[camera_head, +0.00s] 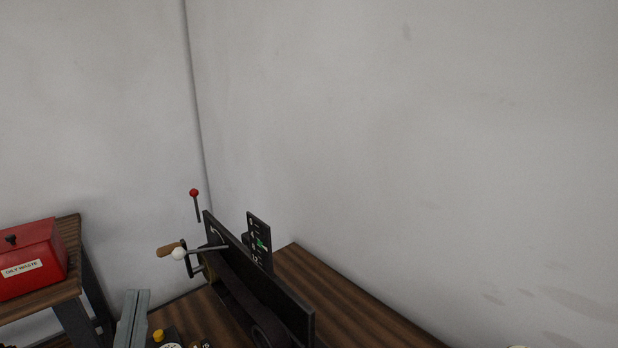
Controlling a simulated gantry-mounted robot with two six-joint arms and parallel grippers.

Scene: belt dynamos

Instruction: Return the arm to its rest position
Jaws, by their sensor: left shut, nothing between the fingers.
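My left gripper (137,294) is the grey pair of parallel fingers at the bottom edge, left of centre in the head view. It is shut and empty, left of the belt dynamo (283,300) and apart from it in the picture. The dynamo has a long black upright plate with a dark belt and wheel, a crank with a wooden handle (168,249), and a rod with a white knob (179,254). A red-knobbed lever (194,194) stands behind. A black scale plate (259,241) carries a green mark. My right gripper is out of view.
The dynamo stands on a brown wooden table (345,306), bare to its right. A yellow knob (158,336) and small dial parts sit at the bottom edge. A red OILY WASTE box (32,254) rests on a side stand at left. Grey walls close the back.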

